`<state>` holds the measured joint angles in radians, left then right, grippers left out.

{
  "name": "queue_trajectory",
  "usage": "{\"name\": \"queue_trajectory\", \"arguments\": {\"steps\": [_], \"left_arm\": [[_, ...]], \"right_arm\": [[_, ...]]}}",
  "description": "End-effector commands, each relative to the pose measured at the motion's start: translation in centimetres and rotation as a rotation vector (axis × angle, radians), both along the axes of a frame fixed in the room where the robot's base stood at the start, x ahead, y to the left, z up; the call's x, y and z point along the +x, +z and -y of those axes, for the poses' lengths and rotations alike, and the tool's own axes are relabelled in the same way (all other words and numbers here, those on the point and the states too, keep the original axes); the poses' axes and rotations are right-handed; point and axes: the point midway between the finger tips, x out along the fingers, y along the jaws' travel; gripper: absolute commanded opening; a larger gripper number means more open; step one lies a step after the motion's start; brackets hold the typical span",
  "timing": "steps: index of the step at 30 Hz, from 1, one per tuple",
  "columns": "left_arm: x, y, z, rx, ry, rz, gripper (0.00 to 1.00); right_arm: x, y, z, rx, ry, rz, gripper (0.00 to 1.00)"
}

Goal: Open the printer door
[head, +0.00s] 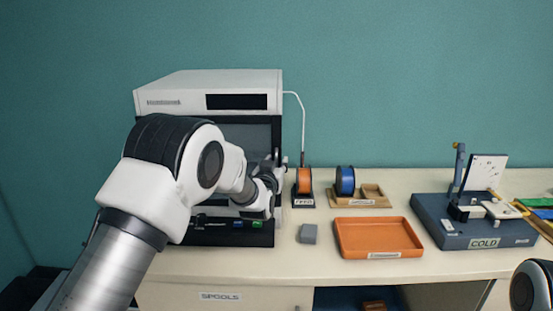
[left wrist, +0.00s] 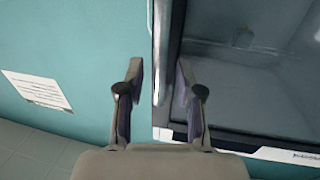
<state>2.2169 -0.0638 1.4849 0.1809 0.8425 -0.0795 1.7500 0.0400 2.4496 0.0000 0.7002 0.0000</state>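The printer (head: 165,93) is a white-topped box at the left of the bench, with a dark glass door (head: 240,132) at its front. The door looks shut. In the left wrist view the glass door (left wrist: 250,85) fills the right side. My left gripper (head: 277,170) is at the door's right edge. In the left wrist view my left gripper (left wrist: 160,92) is open, its fingers on either side of a pale vertical strip (left wrist: 162,60) at the door's edge. I cannot tell if they touch it. My arm hides much of the door. My right gripper is not in view.
Right of the printer are an orange spool (head: 304,181), a blue spool (head: 345,181), a grey block (head: 308,233), an orange tray (head: 378,237) and a blue base labelled COLD (head: 432,221). A white tube (head: 301,115) runs down beside the printer.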

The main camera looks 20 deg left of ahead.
Motion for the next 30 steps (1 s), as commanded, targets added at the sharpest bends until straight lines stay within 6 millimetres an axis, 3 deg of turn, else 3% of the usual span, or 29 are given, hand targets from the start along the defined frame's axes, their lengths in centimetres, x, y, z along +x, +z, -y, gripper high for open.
{"name": "queue_trajectory", "arguments": {"steps": [8,11,12,23,30], "left_arm": [[0.4,0.0,0.0,0.0,0.0,0.001,0.36],[0.4,0.0,0.0,0.0,0.0,0.0,0.04],[0.4,0.0,0.0,0.0,0.0,0.0,0.0],[-0.1,-0.1,0.1,0.002,-0.013,0.0,0.0],[-3.0,-0.3,0.6,-0.001,-0.094,-0.001,0.0]], "right_arm": [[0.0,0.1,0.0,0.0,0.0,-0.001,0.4],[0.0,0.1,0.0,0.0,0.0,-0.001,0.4],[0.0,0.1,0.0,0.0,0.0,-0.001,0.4],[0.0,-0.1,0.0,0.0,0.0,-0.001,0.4],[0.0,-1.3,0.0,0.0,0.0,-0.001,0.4]]}}
